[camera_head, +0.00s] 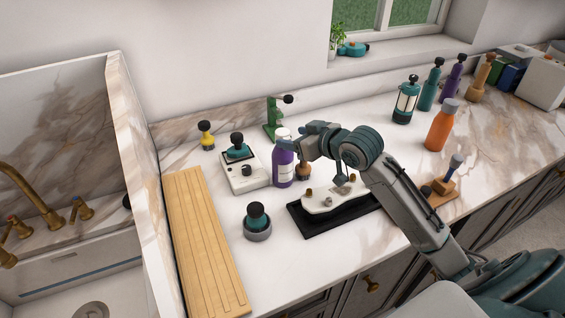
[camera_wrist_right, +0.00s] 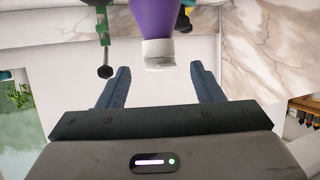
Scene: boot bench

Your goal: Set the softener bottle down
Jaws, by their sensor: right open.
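A purple bottle with a white cap, which I take to be the softener bottle (camera_head: 283,167), stands upright on the marble counter (camera_head: 320,257). My right gripper (camera_head: 296,147) is at the bottle's upper right side, close to the cap. In the right wrist view the gripper (camera_wrist_right: 160,82) has its two fingers spread wide with nothing between them. The bottle (camera_wrist_right: 152,18) shows upside down there, its white cap just beyond the fingertips and apart from them. My left gripper is not in view.
A white device (camera_head: 243,178) stands just left of the bottle, and a green stand (camera_head: 272,118) is behind it. A black tray (camera_head: 297,217) is in front right. A wooden board (camera_head: 205,245) lies by the sink. An orange bottle (camera_head: 440,127) stands farther right.

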